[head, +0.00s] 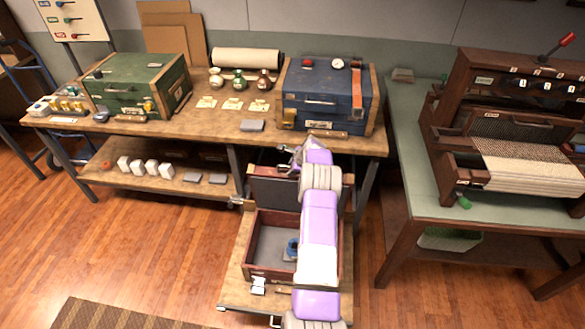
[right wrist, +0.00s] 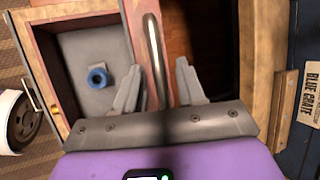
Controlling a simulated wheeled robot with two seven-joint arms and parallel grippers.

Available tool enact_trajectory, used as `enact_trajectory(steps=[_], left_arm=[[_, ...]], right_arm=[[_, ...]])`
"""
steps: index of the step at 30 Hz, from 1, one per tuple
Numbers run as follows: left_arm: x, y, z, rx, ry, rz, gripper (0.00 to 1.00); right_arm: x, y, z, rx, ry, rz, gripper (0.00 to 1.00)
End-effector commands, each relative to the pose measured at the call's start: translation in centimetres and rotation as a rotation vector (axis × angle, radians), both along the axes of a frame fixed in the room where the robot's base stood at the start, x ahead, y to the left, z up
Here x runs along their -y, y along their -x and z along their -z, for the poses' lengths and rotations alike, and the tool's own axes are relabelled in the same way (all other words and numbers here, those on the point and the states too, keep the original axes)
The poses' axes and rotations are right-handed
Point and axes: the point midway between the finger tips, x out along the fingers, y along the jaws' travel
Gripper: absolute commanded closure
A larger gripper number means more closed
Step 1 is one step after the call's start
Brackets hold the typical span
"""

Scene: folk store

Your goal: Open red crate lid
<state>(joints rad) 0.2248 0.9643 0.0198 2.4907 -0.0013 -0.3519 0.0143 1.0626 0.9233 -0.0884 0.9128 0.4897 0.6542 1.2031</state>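The red crate (head: 287,276) stands on a low wooden cart at the bottom centre of the head view. Its lid (head: 273,191) is raised at the back, and the grey-lined inside shows. A blue ring-shaped thing (head: 292,247) lies inside; it also shows in the right wrist view (right wrist: 97,78). My right gripper (head: 291,158) is above the raised lid, its arm covering part of the crate. In the right wrist view, its fingers (right wrist: 158,75) are apart, on either side of a metal handle (right wrist: 154,48), with gaps to it. My left gripper is not in view.
A workbench (head: 215,121) behind holds a green crate (head: 135,84) and a blue crate (head: 318,92), close beyond my right gripper. A loom (head: 510,130) stands on the table at right. Floor left of the cart is clear.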

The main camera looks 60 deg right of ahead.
Motion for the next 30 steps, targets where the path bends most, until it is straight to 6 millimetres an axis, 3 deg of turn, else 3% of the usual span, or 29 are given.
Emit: enact_trajectory(steps=[15,30], left_arm=[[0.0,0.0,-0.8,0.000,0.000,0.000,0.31],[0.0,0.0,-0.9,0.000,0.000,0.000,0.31]], right_arm=[[-1.1,3.2,-5.8,0.001,0.000,0.001,0.61],[-1.3,3.7,-6.4,0.000,0.000,0.000,0.61]])
